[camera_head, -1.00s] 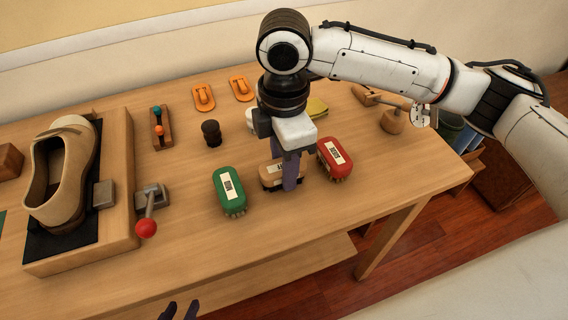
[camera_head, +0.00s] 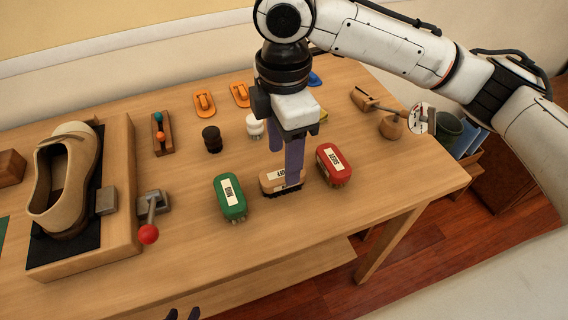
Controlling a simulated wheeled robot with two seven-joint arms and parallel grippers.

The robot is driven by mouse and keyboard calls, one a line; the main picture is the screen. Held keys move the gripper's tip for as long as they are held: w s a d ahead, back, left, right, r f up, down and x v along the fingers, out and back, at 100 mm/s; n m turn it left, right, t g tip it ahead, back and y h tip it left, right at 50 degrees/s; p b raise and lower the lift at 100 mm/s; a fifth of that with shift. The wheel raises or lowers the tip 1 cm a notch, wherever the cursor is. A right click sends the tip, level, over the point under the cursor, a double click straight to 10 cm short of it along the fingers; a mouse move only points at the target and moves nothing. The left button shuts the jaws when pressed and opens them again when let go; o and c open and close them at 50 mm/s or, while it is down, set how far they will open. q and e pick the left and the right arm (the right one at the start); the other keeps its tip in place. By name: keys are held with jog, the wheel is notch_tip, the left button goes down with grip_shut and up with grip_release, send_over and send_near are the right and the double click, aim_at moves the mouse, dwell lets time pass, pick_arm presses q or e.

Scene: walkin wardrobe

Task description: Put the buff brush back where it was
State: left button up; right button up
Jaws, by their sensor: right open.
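The buff brush (camera_head: 268,182), tan with a white label, sits bristles down on the table between the green brush (camera_head: 230,197) and the red brush (camera_head: 334,165). My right gripper (camera_head: 285,168) is open and points down over it. Its nearer finger hides part of the brush's right half; its farther finger ends behind and above the brush. I cannot tell whether a finger touches it. My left gripper (camera_head: 183,314) shows only two dark fingertips, apart and empty, at the bottom edge.
A tan shoe (camera_head: 62,180) stands on a wooden stand (camera_head: 122,190) at the left, with a red-knobbed lever (camera_head: 149,232) beside it. A dark jar (camera_head: 212,139), a white jar (camera_head: 255,126) and orange pieces (camera_head: 204,103) lie behind. The table front is clear.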

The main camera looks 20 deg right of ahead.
notch_tip(320, 180, up, 7)
jog(key=shift+p, duration=0.4)
jog(key=shift+f, duration=0.15)
dwell(1.0)
